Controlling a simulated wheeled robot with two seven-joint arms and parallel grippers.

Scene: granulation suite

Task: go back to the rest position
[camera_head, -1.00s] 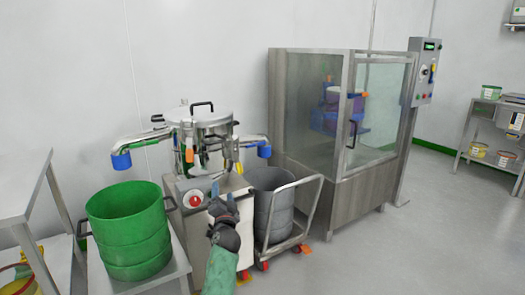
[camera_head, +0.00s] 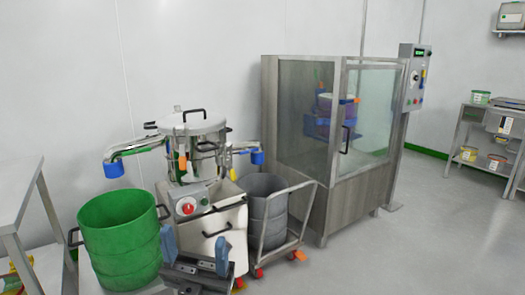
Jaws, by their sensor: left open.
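My left gripper (camera_head: 196,250) is at the bottom of the head view, left of centre. Its two blue-grey fingers stand well apart with nothing between them, so it is open and empty. It is in front of the base of the steel sifter machine (camera_head: 190,140) and just right of the green drum (camera_head: 120,240). I cannot tell whether it touches anything. My right gripper is not in view.
A grey drum (camera_head: 262,190) stands in a wheeled trolley (camera_head: 298,222) right of the sifter. A glass-sided steel cabinet (camera_head: 345,190) stands behind it. A table (camera_head: 18,190) is at the left edge. The floor (camera_head: 420,235) at right is clear.

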